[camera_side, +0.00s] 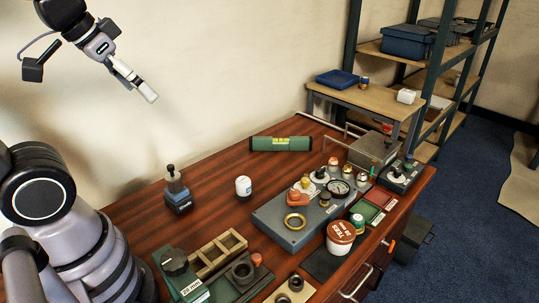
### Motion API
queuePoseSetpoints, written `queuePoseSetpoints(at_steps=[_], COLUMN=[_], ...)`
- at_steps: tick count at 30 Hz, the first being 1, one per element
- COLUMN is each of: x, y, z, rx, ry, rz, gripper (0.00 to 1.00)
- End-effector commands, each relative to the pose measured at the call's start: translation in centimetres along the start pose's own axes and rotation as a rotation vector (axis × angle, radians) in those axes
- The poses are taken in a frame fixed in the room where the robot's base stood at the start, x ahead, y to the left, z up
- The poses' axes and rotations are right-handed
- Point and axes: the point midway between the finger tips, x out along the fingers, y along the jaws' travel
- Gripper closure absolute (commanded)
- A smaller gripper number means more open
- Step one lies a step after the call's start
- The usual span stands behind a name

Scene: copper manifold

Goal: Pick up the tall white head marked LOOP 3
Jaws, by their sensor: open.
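A white, rounded cylinder (243,187) with a small blue mark stands upright on the wooden bench, left of the grey manifold block (277,232). Its lettering is too small to read, so I cannot tell whether it is the head marked LOOP 3. Several small fittings stand on the block, including white ones, an orange one, a brass ring (295,221) and a round gauge (339,188). My gripper (140,84) is high at the upper left in front of the wall, far above the bench and apart from everything on it. It is open, with pale fingertips angled down to the right.
A dark blue-based device (177,191) stands left of the white cylinder. A green roll (281,144) lies at the back. A wooden compartment tray (219,252) and a white tub with a red-brown lid (341,236) are in front. The bench's back left is clear.

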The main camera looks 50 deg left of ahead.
Motion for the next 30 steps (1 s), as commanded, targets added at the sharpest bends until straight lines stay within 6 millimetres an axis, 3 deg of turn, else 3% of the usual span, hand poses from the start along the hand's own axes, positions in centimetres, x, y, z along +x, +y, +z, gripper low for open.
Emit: queuePoseSetpoints(at_steps=[6,9,15,20,24,30], x=[8.4,12.9,22.2,29.0,33.8,37.8], y=[1.1,1.2,0.3,-1.2,-2.9,-4.8], z=[-6.8,-9.2,-11.3,-10.3,-7.8,-2.9], rx=[-0.121,-0.189,-0.313,-0.374,-0.382,-0.324], ry=[0.081,0.134,0.249,0.35,0.445,0.582], rz=[0.041,0.039,-0.015,-0.095,-0.178,-0.276], gripper=[0.21,0.21,0.21,0.21,0.21,0.21])
